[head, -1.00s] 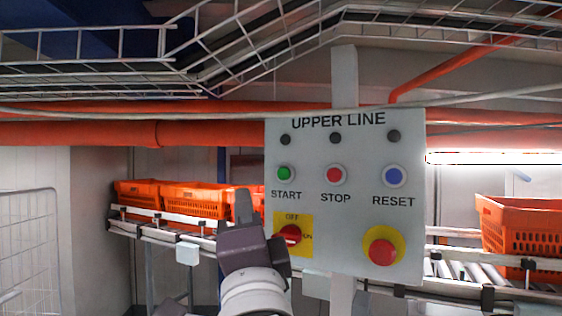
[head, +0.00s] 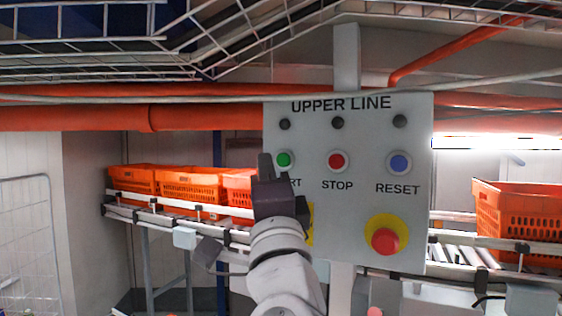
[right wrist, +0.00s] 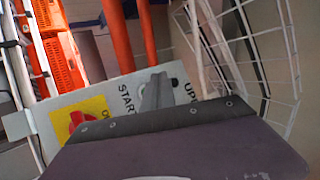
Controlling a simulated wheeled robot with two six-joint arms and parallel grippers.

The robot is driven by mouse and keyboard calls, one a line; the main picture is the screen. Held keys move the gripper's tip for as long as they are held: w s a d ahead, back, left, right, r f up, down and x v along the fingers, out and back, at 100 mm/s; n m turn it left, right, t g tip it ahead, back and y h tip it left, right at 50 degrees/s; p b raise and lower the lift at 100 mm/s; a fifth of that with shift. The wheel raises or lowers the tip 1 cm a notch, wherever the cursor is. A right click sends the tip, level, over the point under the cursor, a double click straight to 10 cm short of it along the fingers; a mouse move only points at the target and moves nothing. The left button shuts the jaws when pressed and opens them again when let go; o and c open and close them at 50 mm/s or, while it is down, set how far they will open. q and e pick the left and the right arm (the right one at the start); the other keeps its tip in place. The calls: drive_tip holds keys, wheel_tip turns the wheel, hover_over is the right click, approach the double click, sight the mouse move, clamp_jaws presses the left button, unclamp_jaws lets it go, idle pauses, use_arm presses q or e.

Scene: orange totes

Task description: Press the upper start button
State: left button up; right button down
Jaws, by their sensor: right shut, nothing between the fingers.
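The grey control panel (head: 350,225) is labelled UPPER LINE. The green start button (head: 284,160) is at the left of its button row, with START below it partly covered by my right gripper. My right gripper (head: 265,165) is shut and empty, its tip just left of the green button in the head view. I cannot tell whether it touches the panel. In the right wrist view the shut fingers (right wrist: 156,92) lie across the panel (right wrist: 60,104) beside the START lettering, and the green button is hidden. My left gripper is not in view.
The red stop button (head: 336,161) and blue reset button (head: 400,162) are to the right. A red emergency button (head: 385,241) is below. The red rotary switch (right wrist: 78,120) shows in the right wrist view. Orange totes (head: 190,187) stand on a conveyor behind.

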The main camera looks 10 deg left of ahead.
sight(284, 160)
drive_tip(key=shift+w+d+r, duration=0.1)
drive_tip(key=shift+w+d, duration=0.2)
drive_tip(key=shift+w, duration=0.25)
drive_tip(key=shift+w+d, duration=0.25)
drive_tip(key=shift+w, duration=0.3)
drive_tip(key=shift+w+a, duration=0.1)
drive_tip(key=shift+w, duration=0.1)
drive_tip(key=shift+s, duration=0.15)
drive_tip(key=shift+w+b, duration=0.2)
drive_tip(key=shift+b, duration=0.1)
idle(0.7)
drive_tip(key=shift+w, duration=0.35)
